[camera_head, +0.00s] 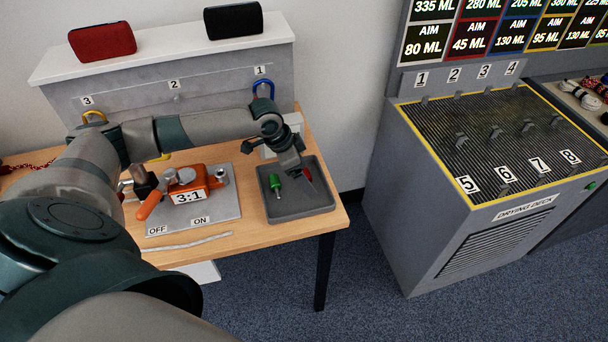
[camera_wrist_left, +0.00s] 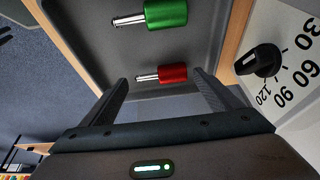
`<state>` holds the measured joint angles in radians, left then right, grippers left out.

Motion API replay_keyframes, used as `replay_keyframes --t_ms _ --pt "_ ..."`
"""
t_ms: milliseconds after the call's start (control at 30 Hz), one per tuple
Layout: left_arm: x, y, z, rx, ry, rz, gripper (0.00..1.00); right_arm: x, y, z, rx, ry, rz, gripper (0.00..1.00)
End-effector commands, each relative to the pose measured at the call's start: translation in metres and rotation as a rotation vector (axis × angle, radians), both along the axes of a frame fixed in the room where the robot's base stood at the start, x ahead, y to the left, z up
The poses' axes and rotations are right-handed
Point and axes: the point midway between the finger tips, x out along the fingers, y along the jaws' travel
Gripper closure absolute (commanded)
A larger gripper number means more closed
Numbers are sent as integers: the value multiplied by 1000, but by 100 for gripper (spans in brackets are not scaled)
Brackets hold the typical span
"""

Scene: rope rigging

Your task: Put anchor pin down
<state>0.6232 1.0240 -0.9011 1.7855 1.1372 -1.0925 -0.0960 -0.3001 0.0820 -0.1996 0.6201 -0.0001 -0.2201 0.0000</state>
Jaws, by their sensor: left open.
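A grey tray (camera_head: 297,207) sits at the right end of the wooden table. A pin with a green handle (camera_head: 275,186) and a pin with a red handle (camera_head: 308,174) are in it. My left gripper (camera_head: 301,178) is above the tray's far side, close to the red pin. In the left wrist view the open jaws (camera_wrist_left: 160,78) have the red pin (camera_wrist_left: 172,73) showing between their tips, not gripped. The green pin (camera_wrist_left: 166,14) lies apart, beyond it. Both metal shafts point left there. My right gripper is not in view.
An orange 3:1 device (camera_head: 188,183) stands on a grey OFF/ON plate left of the tray, with a rope piece (camera_head: 187,243) in front. A dial (camera_wrist_left: 262,60) is beside the tray. The drying deck (camera_head: 480,140) stands right, across a floor gap.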

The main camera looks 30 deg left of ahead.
Motion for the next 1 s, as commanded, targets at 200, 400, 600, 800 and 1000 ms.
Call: replay_keyframes --t_ms 200,400,600,800,1000 --pt "-6 8 20 2 -4 1 16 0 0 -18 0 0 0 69" --pt "-24 19 55 1 -5 2 16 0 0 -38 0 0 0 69" --pt "-36 29 94 2 -6 1 16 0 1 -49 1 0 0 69" --pt "-47 39 128 1 -2 2 16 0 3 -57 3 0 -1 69" --pt "-54 44 151 1 -2 1 16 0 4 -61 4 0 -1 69"
